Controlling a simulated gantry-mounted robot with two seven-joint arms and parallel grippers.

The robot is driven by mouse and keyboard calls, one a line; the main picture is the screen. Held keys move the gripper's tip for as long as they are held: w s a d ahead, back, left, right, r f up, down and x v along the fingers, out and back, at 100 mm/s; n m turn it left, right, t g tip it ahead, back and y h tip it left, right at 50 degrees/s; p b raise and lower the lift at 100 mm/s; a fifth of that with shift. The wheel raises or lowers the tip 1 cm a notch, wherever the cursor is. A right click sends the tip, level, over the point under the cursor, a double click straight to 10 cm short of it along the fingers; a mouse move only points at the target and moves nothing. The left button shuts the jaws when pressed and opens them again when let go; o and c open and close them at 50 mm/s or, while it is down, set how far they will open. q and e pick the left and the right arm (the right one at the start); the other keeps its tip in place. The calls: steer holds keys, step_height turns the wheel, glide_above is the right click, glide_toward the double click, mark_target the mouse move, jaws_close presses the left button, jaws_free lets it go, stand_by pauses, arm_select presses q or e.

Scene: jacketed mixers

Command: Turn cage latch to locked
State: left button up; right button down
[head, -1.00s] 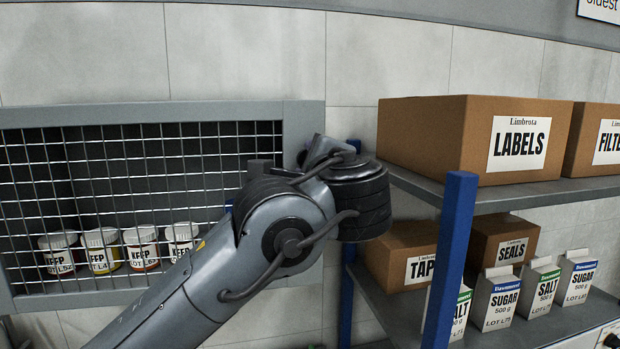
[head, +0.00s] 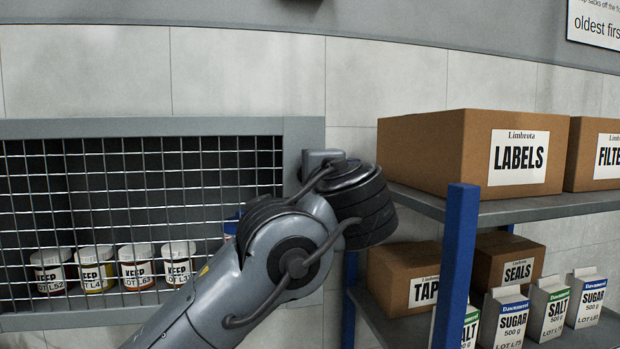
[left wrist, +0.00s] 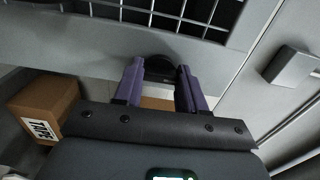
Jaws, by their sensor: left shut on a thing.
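The wire-mesh cage (head: 140,127) with a grey frame is on the wall at the left of the head view. Its frame and mesh (left wrist: 180,12) cross the top of the left wrist view. A dark rounded piece, seemingly the latch handle (left wrist: 157,67), sits by the frame between the purple fingers of my left gripper (left wrist: 160,84). The gripper is shut on it. In the head view my arm hides the gripper and the latch, so I cannot tell the latch's angle. My right gripper is in neither view.
Several KEEP jars (head: 137,266) stand behind the mesh. A grey block (head: 318,157) juts beside the cage frame. At right, a shelf with a blue post (head: 456,265) holds a LABELS box (head: 470,152), a TAPE box (head: 395,275) and several cartons.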

arm_select(q)
steer(key=o, duration=1.1)
steer(key=shift+c, duration=0.2)
steer(key=b+v, duration=0.3)
steer(key=v, duration=0.7)
steer(key=shift+s, duration=0.35)
steer(key=shift+d, duration=0.1)
